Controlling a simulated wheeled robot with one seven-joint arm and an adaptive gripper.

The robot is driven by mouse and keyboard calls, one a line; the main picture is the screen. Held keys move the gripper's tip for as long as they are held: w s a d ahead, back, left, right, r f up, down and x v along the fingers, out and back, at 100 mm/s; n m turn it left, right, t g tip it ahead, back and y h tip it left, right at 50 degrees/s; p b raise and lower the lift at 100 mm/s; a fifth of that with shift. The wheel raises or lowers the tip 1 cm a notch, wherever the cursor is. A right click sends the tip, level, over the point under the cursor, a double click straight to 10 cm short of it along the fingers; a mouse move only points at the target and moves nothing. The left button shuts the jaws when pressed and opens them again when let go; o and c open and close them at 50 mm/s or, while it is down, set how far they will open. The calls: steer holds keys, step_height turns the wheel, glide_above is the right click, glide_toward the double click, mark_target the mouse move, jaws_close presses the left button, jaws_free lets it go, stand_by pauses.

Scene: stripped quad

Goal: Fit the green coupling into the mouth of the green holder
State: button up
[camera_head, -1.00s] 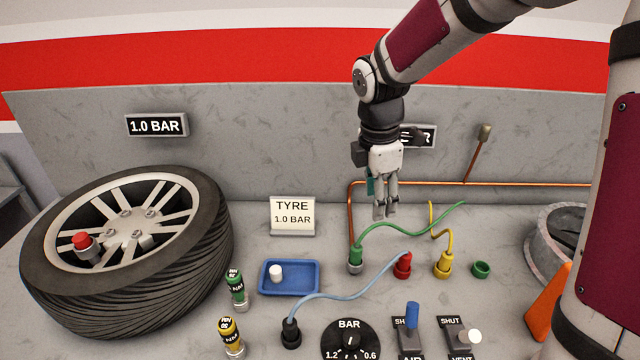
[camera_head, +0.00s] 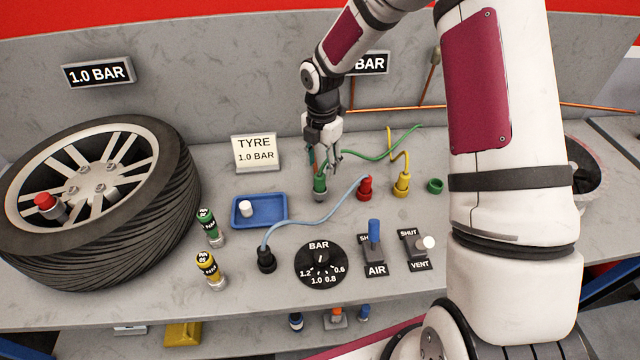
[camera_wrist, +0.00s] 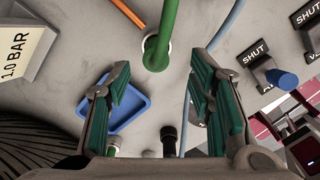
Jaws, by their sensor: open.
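The green coupling (camera_head: 320,186) stands upright in a pale metal fitting on the bench, with a green hose (camera_head: 385,151) running from its top to the right. It also shows at the top of the wrist view (camera_wrist: 157,52). The green holder (camera_head: 435,186), a short green ring with a dark mouth, sits at the right of the row, beyond the yellow coupling. My gripper (camera_head: 331,162) is open, pointing down, just above and slightly behind the coupling. In the wrist view my spread fingers (camera_wrist: 160,82) have green pads and nothing between them; the coupling lies beyond their tips.
A blue tray (camera_head: 245,222) is left, near a tyre (camera_head: 165,190). The dial (camera_head: 321,263) and AIR (camera_head: 374,240) and VENT (camera_head: 418,246) switches are in front.

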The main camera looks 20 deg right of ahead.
mark_target(320, 175)
steer(key=shift+w+a+f+p, duration=0.1)
steer(key=shift+f+p, duration=0.15)
steer(key=shift+f, duration=1.25)
steer(key=shift+w+a+f+p, duration=0.1)
steer(key=shift+f+p, duration=0.15)
steer(key=shift+f, duration=1.2)
steer(key=shift+c, duration=0.3)
jaws_close()
